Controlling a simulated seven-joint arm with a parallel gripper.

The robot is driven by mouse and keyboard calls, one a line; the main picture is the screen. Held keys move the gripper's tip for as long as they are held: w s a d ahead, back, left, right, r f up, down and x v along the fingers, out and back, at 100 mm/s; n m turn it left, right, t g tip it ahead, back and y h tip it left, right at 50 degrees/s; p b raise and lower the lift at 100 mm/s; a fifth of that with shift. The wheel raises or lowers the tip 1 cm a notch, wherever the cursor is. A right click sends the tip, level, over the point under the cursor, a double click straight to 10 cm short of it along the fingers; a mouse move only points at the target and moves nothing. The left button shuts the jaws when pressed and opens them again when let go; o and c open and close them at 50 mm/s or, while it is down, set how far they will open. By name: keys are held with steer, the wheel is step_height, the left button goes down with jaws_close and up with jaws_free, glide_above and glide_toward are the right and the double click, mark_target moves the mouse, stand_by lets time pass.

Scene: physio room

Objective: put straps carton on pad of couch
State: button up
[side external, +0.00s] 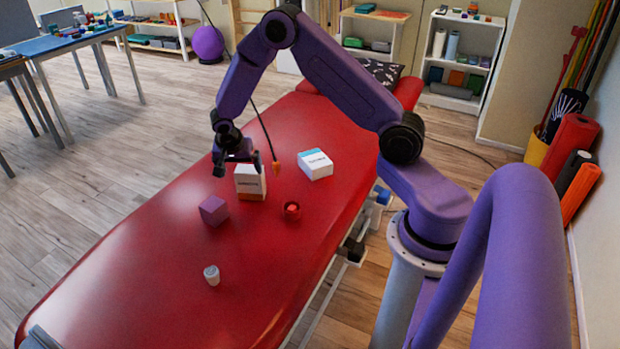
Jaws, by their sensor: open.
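A white carton with an orange-brown lower band (250,185) stands upright on the red pad of the couch (150,262). A second white carton with a blue edge (315,165) rests on the pad to its right and farther back. The print on both is too small to read, so I cannot tell which is the straps carton. My gripper (238,167) is open, at the top of the orange-banded carton and overlapping its upper left in the picture. I cannot tell whether the fingers touch it or straddle it.
On the pad are a purple cube (213,210), a small red round container (292,210) and a small white-grey cup or jar (212,275). A dark patterned pillow (382,72) lies at the far end. The near pad is mostly clear.

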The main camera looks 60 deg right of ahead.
steer(key=s+a+r+n+y, duration=0.2)
steer(key=s+a+r+n, duration=0.95)
steer(key=s+a, duration=0.2)
steer(key=s+a+r+n+y, duration=0.1)
steer(key=s+r+n, duration=0.2)
steer(key=s+n, duration=0.4)
steer(key=s+a+r+n+g+y, duration=0.1)
steer(key=s+n, duration=0.5)
steer(key=s, duration=0.9)
steer(key=shift+s+r+n+g, duration=0.3)
steer(key=shift+s+r+n, duration=0.05)
steer(key=shift+r, duration=0.55)
